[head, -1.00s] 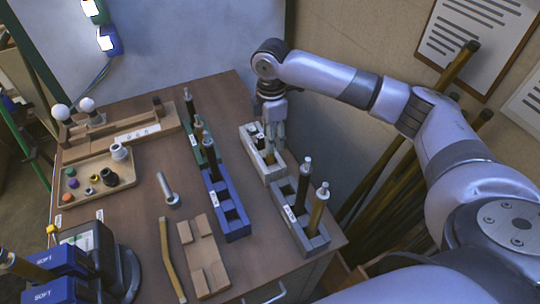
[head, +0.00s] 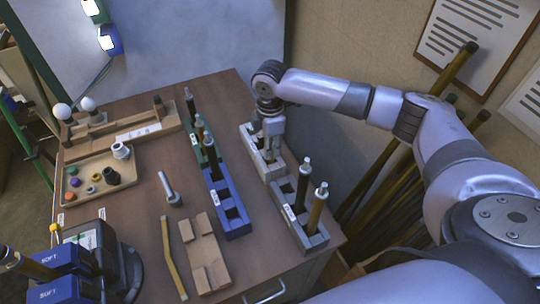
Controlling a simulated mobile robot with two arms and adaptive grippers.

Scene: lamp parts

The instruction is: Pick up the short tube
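My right gripper (head: 271,148) points down into the pale grey rack (head: 256,163) at the right side of the table. Its fingers are at the tube in that rack and cover most of it. I cannot tell whether they touch it or have shut on it. Taller dark and brass tubes with silver tips stand in the darker grey rack (head: 310,240), the blue rack (head: 236,228) and the green rack (head: 199,150). Which tube is the short one is hard to tell from this view. My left gripper is not in view.
A wooden tray (head: 77,200) with small coloured parts and a wooden stand with white bulbs (head: 62,111) are at the left. A silver bolt-like part (head: 168,188) and wooden pieces (head: 207,253) lie mid-table. Long poles (head: 440,85) lean on the right wall.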

